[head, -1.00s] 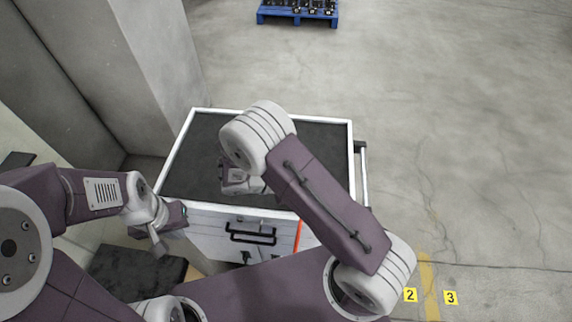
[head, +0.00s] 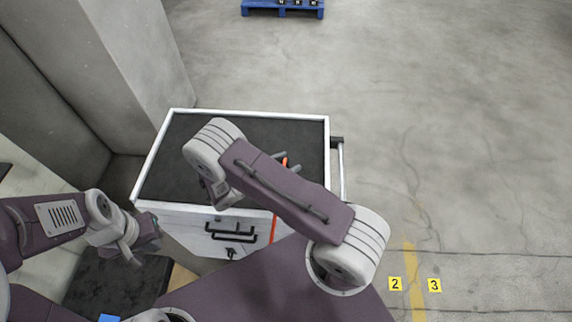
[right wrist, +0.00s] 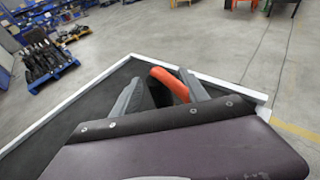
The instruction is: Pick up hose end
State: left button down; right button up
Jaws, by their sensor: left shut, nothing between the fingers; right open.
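The orange-red hose (head: 273,228) hangs over the front edge of the cart, and its end shows on the dark top just past my right forearm. In the right wrist view the hose end (right wrist: 170,82) lies between the spread grey fingers of my right gripper (right wrist: 160,78); I cannot tell whether they touch it. In the head view only the fingertips of the right gripper (head: 287,161) show beyond the arm, which hides part of the hose. My left gripper (head: 134,250) is shut and empty, left of the cart's front and away from the hose.
The white-rimmed cart (head: 250,116) has a dark, mostly bare top, black drawer handles (head: 230,235) and a side push bar (head: 343,170). A concrete pillar (head: 125,75) stands close on its left. A blue pallet (head: 283,10) is far back. The floor at right is open.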

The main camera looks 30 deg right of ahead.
jog(key=shift+x, duration=1.2)
grip_shut()
pick_arm(q)
jog(key=shift+a+r, duration=0.2)
jog(key=shift+r, duration=0.3)
pick_arm(e)
jog(key=shift+r, duration=0.15)
pick_arm(q)
notch_tip(320, 180, down, 2)
jog(key=shift+f+b, duration=0.1)
jog(key=shift+b, duration=0.9)
pick_arm(e)
jog(key=s+r, duration=1)
jog(key=s, duration=0.1)
jog(key=shift+s+d+r, duration=0.3)
jog(key=shift+r, duration=0.1)
